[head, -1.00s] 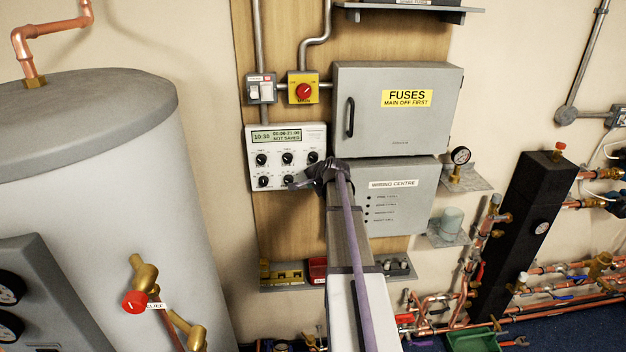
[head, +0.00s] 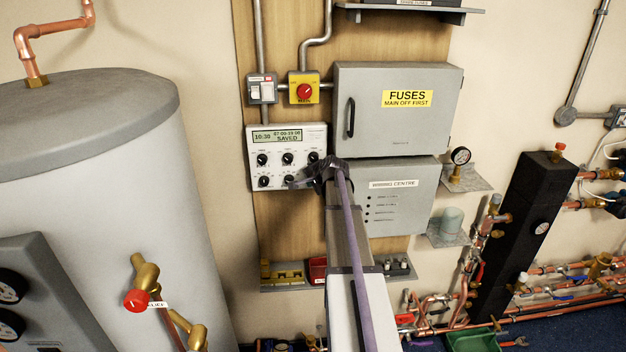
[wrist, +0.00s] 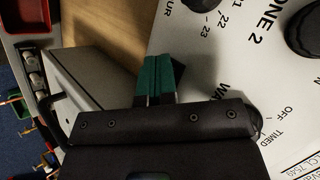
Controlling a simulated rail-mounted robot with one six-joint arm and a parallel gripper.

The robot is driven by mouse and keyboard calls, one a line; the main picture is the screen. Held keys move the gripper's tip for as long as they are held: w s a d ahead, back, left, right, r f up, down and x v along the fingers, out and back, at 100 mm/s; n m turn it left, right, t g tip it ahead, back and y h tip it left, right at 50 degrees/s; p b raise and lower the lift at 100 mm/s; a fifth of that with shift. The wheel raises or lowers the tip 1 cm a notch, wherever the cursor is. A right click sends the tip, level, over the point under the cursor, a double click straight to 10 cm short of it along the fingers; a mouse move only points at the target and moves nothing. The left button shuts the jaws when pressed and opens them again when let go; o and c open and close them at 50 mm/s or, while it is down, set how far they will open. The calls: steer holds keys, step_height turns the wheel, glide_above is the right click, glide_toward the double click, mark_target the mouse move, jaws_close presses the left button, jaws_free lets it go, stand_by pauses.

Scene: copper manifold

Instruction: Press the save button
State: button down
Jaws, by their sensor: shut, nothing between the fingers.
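The white heating controller (head: 302,148) hangs on the wooden board, left of the grey boxes. Its display (head: 277,136) reads "SAVED" on the lower line, with 10:30 at left. Several black knobs sit below it. My gripper (head: 294,183) is at the controller's lower right, with its tip in front of the lower knobs. In the wrist view the green fingertips (wrist: 158,62) are together and empty, overlapping the edge of the white controller face (wrist: 215,65). Whether they touch it I cannot tell. I cannot make out the save button in either view.
The grey fuse box (head: 420,125) and wiring centre box (head: 408,215) stand out close right of my gripper. A yellow main switch (head: 303,88) is above the controller. A shelf (head: 285,286) with small parts is below. A large cylinder (head: 90,200) is at left.

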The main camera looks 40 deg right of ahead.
steer(key=shift+d, duration=0.2)
stand_by(0.3)
steer(key=shift+s+a+f, duration=0.15)
steer(key=shift+s+a, duration=0.1)
steer(key=shift+s, duration=0.35)
steer(key=s, duration=0.1)
steer(key=s+a, duration=0.1)
steer(key=s, duration=0.1)
steer(key=s+a, duration=0.1)
steer(key=shift+s+a, duration=0.2)
steer(key=shift+a, duration=0.05)
steer(key=shift+a, duration=0.1)
stand_by(0.6)
